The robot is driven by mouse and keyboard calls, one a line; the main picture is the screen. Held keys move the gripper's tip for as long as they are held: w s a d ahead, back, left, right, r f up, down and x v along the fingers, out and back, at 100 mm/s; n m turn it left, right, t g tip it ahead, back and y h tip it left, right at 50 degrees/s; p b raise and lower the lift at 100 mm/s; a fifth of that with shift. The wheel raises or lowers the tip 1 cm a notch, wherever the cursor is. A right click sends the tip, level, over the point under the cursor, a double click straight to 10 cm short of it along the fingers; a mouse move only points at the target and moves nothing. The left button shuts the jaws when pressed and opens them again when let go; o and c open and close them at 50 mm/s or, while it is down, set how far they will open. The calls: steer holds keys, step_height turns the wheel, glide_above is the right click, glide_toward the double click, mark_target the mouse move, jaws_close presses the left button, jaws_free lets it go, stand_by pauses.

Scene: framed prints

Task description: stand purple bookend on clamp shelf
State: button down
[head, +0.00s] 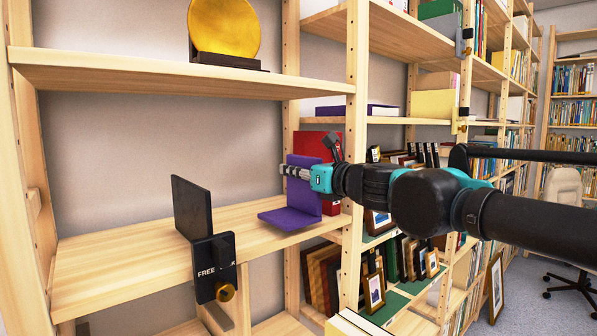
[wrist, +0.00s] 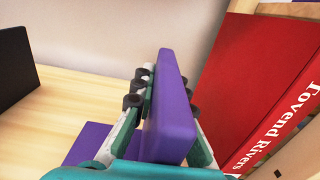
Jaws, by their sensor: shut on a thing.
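The purple bookend (head: 304,196) is L-shaped and upright, at the right end of the middle shelf board (head: 135,265). My gripper (head: 290,171) is shut on its upright plate, which also shows between the fingers (wrist: 140,90) in the wrist view as a purple slab (wrist: 172,110). The bookend's flat foot (head: 285,219) points left, at or just above the board; I cannot tell whether it touches. A black clamp (head: 215,268) with a brass knob and partly hidden lettering sits on the board's front edge. A dark upright plate (head: 192,207) stands behind the clamp.
A gold disc (head: 224,27) stands on the board above. Bare board lies between the dark plate and the bookend. Framed prints (head: 374,290) fill lower shelves at right.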

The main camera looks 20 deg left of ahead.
steer(key=w+a+f, duration=0.1)
steer(key=w+a, duration=0.1)
steer(key=a, duration=0.3)
steer(key=shift+w+a+f, duration=0.15)
steer(key=shift+w+f, duration=0.15)
steer(key=shift+w, duration=0.05)
stand_by(0.4)
steer(key=c, duration=1.5)
jaws_free()
steer(key=shift+o, duration=0.2)
steer(key=v, duration=1.2)
